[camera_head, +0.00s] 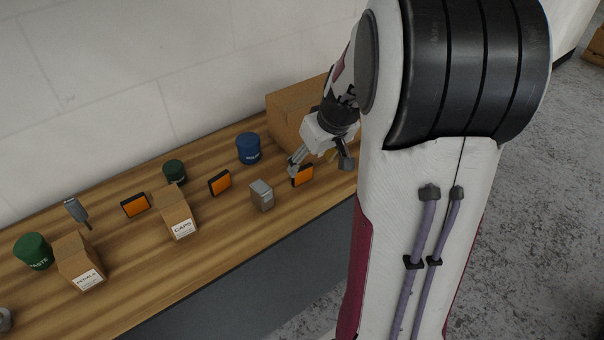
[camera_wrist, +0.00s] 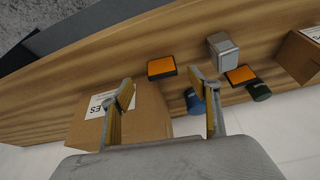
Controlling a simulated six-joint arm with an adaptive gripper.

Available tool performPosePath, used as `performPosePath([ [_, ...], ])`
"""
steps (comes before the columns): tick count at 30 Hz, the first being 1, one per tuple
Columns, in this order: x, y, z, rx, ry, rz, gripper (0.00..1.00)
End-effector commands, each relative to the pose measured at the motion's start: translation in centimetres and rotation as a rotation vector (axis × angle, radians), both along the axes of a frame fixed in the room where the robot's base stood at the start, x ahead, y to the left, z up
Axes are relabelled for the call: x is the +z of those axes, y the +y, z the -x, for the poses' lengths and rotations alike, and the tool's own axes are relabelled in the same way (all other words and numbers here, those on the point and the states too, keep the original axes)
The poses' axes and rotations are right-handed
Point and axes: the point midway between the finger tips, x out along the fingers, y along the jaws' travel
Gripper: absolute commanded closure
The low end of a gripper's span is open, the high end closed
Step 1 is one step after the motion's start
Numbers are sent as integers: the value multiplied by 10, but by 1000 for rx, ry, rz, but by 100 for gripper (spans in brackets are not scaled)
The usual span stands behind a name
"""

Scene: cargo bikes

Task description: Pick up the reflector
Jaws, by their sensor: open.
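Several orange reflectors with black frames stand on the wooden bench. In the head view one reflector (camera_head: 302,176) is at the right, close to my gripper (camera_head: 320,164); another reflector (camera_head: 220,183) is in the middle and a third reflector (camera_head: 135,205) is further left. The wrist view shows the nearest reflector (camera_wrist: 161,68) just beyond the fingertips and another reflector (camera_wrist: 241,75) to the right. My gripper (camera_wrist: 162,88) is open with nothing between its fingers. It hangs above the bench, apart from the nearest reflector. In the head view one finger partly overlaps that reflector.
A large cardboard box (camera_head: 290,110) stands behind my gripper, showing below the fingers in the wrist view (camera_wrist: 148,118). A grey block (camera_head: 262,197) and blue canister (camera_head: 248,149) stand nearby. The CAPS box (camera_head: 180,222) is further left. The bench's front strip is clear.

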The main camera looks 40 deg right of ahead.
Motion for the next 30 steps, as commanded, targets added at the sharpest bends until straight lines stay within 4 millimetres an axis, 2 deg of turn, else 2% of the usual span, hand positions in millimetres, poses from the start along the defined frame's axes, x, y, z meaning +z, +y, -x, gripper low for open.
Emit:
performPosePath([
  [14,0,0,0,31,0,15,39],
  [30,-24,-1,-11,30,0,14,39],
])
